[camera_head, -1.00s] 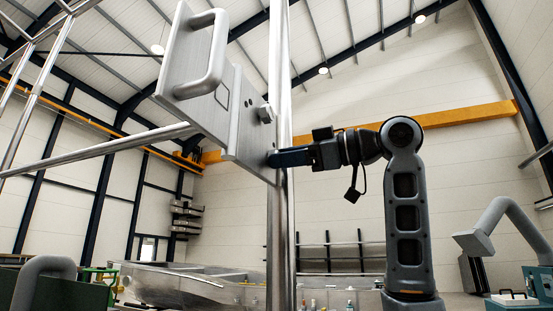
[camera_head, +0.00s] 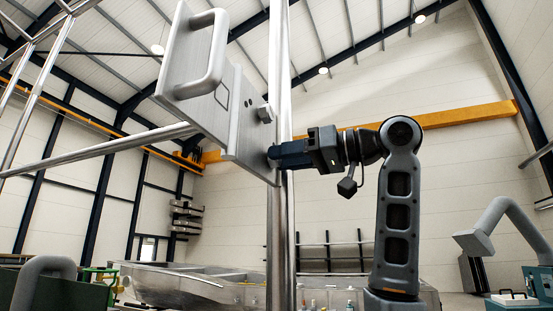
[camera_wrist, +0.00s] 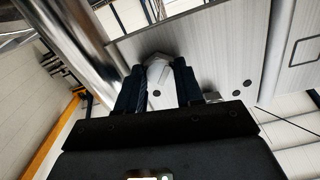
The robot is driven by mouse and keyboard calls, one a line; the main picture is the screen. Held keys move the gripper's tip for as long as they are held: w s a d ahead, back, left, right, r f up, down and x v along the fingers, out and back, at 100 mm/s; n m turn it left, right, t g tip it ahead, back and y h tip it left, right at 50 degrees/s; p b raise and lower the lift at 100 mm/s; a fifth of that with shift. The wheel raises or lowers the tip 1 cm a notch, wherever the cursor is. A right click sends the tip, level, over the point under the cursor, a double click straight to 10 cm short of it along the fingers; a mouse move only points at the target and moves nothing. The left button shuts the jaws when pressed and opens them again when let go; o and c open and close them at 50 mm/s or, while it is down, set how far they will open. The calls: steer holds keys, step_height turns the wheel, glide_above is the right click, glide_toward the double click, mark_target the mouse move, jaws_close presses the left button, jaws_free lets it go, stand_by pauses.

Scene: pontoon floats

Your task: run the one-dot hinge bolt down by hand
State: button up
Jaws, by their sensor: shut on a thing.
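My gripper (camera_head: 272,155) reaches in from the right to the lower edge of a brushed metal hinge plate (camera_head: 247,135). In the wrist view its two dark fingers (camera_wrist: 158,88) are shut on a grey bolt head (camera_wrist: 160,64). A single dark dot shows on the plate just below this bolt, between the fingers. In the head view the fingers hide this bolt. A second bolt (camera_head: 265,113) stands out of the plate above my gripper, and it shows partly behind the right finger in the wrist view (camera_wrist: 212,97). Two dark dots lie near it.
A bright upright pole (camera_head: 281,230) runs right beside the plate and my gripper. A grey handle (camera_head: 205,62) sticks out of the panel at upper left. A rail (camera_head: 100,150) slopes in from the left. The air right of the pole is open around my arm.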

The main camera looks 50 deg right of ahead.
steer(key=m, duration=0.6)
steer(key=shift+f, duration=0.1)
steer(key=o, duration=0.9)
